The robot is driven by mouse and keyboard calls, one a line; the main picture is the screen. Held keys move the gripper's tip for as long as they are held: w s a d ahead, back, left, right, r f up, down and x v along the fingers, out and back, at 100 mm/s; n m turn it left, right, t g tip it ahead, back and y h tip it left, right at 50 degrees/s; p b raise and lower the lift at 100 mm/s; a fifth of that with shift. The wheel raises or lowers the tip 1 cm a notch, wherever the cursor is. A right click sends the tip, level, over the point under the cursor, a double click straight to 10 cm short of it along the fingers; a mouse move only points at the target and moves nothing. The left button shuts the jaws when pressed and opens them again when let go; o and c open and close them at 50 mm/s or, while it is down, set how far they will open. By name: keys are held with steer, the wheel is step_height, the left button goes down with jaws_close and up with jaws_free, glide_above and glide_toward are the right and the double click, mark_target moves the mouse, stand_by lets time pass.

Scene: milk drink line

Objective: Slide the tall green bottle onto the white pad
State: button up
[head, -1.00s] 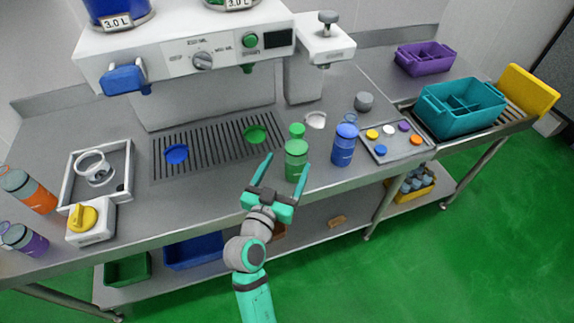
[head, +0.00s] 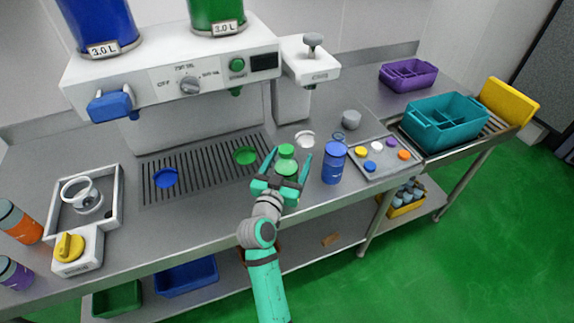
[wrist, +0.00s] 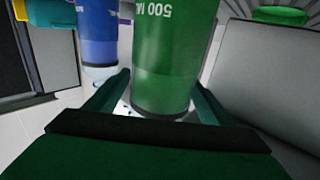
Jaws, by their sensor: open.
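The tall green bottle (head: 287,165) stands upright near the front of the steel counter. My gripper (head: 290,155) is open, with one finger on each side of the bottle. In the wrist view the bottle (wrist: 165,60) fills the space between my spread fingers (wrist: 155,98); I cannot tell whether either finger touches it. My gripper hides the bottle's lower part in the head view. The white pad (head: 305,139) is a small round disc on the counter, behind and slightly right of the bottle.
A blue bottle (head: 334,163) stands close right of my gripper, and also shows in the wrist view (wrist: 98,35). A green disc (head: 245,156) lies on the drain grate to the left.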

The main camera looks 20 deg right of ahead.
steer(key=shift+w, duration=0.1)
steer(key=c, duration=1.6)
steer(key=shift+x, duration=3.05)
steer(key=shift+w+a+r, duration=0.1)
steer(key=shift+x, duration=2.95)
steer(key=shift+w+a, duration=0.1)
